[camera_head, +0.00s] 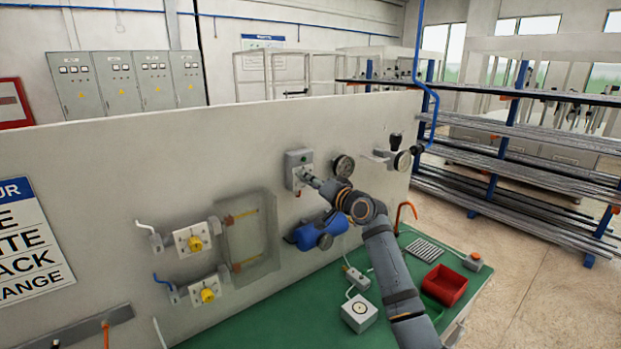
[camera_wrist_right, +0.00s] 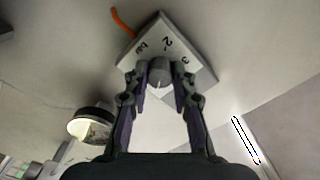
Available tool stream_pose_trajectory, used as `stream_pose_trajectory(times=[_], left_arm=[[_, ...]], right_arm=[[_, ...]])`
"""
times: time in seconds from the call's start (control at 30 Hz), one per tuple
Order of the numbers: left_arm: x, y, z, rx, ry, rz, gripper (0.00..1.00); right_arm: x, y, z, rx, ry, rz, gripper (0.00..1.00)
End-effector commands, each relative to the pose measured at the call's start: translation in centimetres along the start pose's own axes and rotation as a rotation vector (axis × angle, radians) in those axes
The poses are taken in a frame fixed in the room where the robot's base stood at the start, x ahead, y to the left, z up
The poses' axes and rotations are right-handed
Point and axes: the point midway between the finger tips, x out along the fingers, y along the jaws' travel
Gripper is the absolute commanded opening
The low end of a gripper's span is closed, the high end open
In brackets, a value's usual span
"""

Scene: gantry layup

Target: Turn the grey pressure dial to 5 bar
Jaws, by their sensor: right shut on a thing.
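The grey pressure dial (camera_wrist_right: 160,70) is a small round knob on a light square plate (camera_wrist_right: 190,50) marked "bar", "2" and "3". In the head view its plate (camera_head: 297,158) is on the upright panel, and the knob is mostly hidden by my gripper. My right gripper (camera_head: 309,178) reaches the plate from the lower right. In the right wrist view my right gripper (camera_wrist_right: 160,78) has one finger on each side of the knob and is shut on it. A small pale mark shows on the knob; I cannot read its setting. My left gripper is not in view.
A round gauge (camera_head: 343,166) is just right of the dial plate. A blue cylinder (camera_head: 318,232) sits below it. Yellow valve knobs (camera_head: 195,243) are at the left. A red bin (camera_head: 444,285) and white box (camera_head: 359,313) stand on the green bench (camera_head: 270,325).

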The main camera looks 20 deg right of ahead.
Motion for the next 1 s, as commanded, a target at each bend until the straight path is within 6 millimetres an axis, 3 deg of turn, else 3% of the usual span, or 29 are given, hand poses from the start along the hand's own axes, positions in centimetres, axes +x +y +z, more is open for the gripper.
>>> stream_pose_trajectory(times=[0.7, 0.73, 0.9, 1.0], left_arm=[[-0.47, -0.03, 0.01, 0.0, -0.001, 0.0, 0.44], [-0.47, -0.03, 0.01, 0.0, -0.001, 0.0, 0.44], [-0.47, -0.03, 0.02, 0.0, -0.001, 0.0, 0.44], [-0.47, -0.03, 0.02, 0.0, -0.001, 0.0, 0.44]], right_arm=[[0.01, 0.09, 0.1, 0.071, -0.002, 0.001, 0.0], [0.01, 0.09, 0.1, 0.071, -0.002, 0.001, 0.27], [0.01, 0.06, 0.07, 0.071, -0.001, 0.001, 0.48], [0.0, 0.04, 0.05, 0.07, -0.001, 0.0, 0.48]])
